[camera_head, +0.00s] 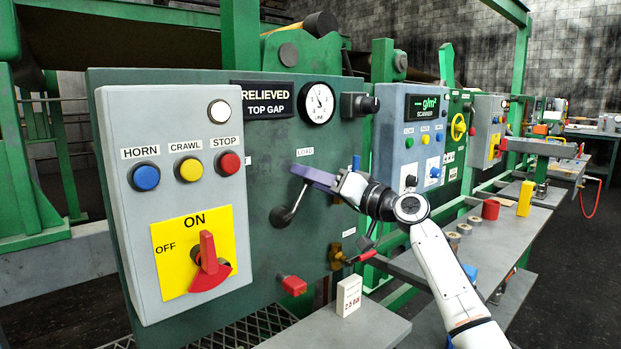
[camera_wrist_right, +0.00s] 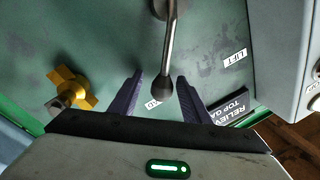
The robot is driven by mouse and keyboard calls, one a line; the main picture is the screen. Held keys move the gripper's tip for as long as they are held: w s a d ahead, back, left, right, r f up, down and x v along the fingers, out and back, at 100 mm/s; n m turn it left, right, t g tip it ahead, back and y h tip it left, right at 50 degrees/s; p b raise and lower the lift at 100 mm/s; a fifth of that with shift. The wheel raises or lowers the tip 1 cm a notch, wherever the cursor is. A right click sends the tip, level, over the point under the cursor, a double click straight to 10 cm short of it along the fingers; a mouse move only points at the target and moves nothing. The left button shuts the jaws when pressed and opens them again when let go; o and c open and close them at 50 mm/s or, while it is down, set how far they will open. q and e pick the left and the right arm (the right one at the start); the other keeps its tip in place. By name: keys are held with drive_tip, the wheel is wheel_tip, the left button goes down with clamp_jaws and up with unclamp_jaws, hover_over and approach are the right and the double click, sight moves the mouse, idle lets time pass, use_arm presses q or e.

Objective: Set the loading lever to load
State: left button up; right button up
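The loading lever (camera_head: 295,203) is a thin metal rod on a dark round boss on the green panel. It rises from the boss toward my right gripper, below the LOAD label (camera_head: 305,152). In the right wrist view its dark ball knob (camera_wrist_right: 161,86) shows between the purple fingers, with a gap on each side. My right gripper (camera_head: 303,172) is open, its fingertips near the lever's upper end; the knob is hidden behind them in the head view. The LIFT label (camera_wrist_right: 235,57) shows in the wrist view. My left gripper is not in view.
A grey control box (camera_head: 180,125) with buttons and a red switch juts out left of the lever. The sign (camera_head: 267,99) above reads RELIEVED TOP GAP, beside a dial gauge (camera_head: 317,103). A brass valve handle (camera_wrist_right: 71,88) and a red knob (camera_head: 293,285) sit lower on the panel.

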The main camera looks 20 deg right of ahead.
drive_tip(key=shift+s+d, duration=0.25)
drive_tip(key=shift+s, duration=0.15)
drive_tip(key=b+v, duration=0.1)
drive_tip(key=v, duration=0.8)
drive_tip(key=shift+s, duration=0.2)
